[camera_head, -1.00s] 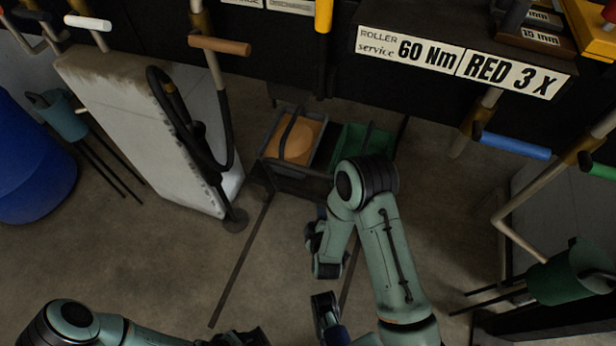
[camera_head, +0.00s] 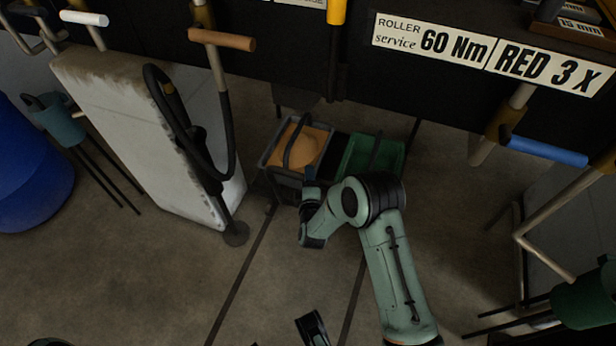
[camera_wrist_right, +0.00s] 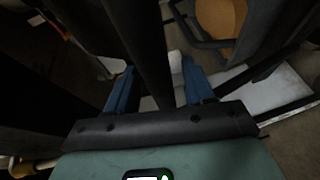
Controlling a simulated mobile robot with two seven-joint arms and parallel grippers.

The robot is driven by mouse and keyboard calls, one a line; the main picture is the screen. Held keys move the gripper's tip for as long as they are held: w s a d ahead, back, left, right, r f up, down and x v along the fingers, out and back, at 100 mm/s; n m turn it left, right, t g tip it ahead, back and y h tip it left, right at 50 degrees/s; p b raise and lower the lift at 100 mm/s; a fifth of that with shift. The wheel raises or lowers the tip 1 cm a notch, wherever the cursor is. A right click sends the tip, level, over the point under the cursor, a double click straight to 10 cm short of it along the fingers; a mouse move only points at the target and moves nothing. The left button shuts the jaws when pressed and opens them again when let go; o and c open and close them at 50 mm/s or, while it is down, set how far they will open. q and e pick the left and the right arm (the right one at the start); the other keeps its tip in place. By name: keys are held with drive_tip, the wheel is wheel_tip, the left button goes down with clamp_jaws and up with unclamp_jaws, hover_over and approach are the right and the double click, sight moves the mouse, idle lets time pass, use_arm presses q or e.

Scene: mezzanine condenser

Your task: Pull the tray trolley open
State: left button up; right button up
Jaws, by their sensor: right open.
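The tray trolley (camera_head: 285,187) stands low at the middle of the head view, with an orange-brown tray section on the left and a green one (camera_head: 372,156) on the right. My right gripper (camera_head: 312,178) is at its front side, partly hidden by my own wrist and arm. In the right wrist view my right gripper (camera_wrist_right: 157,88) is open, its blue fingers apart. A dark bar (camera_wrist_right: 145,45) passes between the fingers in that view; contact cannot be told. A dark piece at the bottom edge of the head view seems to be my left gripper (camera_head: 313,328), mostly cut off.
Dark floor rails (camera_head: 243,270) run from the trolley towards me. A pale panel (camera_head: 130,125) with a black hose (camera_head: 172,120) stands left of it. A blue drum (camera_head: 30,165) is at far left. A dark signed beam crosses above. Floor between the rails is mostly clear.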

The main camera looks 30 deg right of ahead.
drive_tip(key=shift+x, duration=0.8)
clamp_jaws()
drive_tip(key=shift+a, duration=0.15)
